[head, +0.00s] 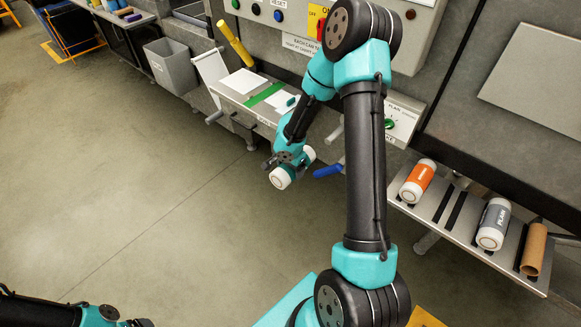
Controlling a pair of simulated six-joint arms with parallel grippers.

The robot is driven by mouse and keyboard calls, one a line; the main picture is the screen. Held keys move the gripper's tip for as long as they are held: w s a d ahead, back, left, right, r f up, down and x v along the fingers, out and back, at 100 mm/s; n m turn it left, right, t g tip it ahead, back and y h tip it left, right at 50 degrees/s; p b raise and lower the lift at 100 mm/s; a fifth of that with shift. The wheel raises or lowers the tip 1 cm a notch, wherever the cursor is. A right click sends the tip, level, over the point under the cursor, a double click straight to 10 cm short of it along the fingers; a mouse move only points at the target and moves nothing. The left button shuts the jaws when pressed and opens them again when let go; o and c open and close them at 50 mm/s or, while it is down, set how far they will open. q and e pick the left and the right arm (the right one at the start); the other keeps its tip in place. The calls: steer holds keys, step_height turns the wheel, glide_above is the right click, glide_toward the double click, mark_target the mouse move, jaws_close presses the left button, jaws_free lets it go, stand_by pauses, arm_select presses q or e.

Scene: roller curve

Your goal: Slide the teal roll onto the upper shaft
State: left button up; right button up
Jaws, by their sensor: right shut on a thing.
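The teal roll (308,155), white with a teal band and a brown core at its near end, is in my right gripper (287,161). The gripper is shut on it in front of the grey machine, above the floor. A grey shaft-like stub (335,133) sticks out of the machine to the right of the roll, above a blue-ended bar (327,171). I cannot tell for certain whether this stub is the upper shaft. The roll is apart from both. My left gripper (141,322) is barely in view at the bottom left edge; its fingers are unclear.
A sloped rack (440,215) at right holds an orange-banded roll (417,181), a grey-banded roll (494,224) and a bare brown tube (535,250). A grey bin (172,68) stands at back left. A yellow handle (237,43) rises behind the machine table. The floor at left is clear.

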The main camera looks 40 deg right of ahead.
steer(key=shift+w+d+f, duration=0.1)
steer(key=shift+d+f, duration=0.15)
steer(key=shift+f, duration=0.5)
steer(key=shift+s+d+f, duration=0.1)
steer(key=shift+d+f, duration=0.15)
steer(key=shift+f, duration=0.5)
steer(key=shift+w+d+f, duration=0.1)
steer(key=shift+d+f, duration=0.15)
steer(key=shift+f, duration=0.5)
steer(key=shift+w+d, duration=0.6)
steer(key=shift+d, duration=4.05)
steer(key=shift+w+d, duration=0.65)
steer(key=shift+d, duration=4.05)
steer(key=shift+w+d, duration=0.6)
steer(key=shift+d, duration=4.05)
steer(key=o, duration=1.1)
steer(key=shift+o, duration=0.2)
step_height(320, 180, up, 12)
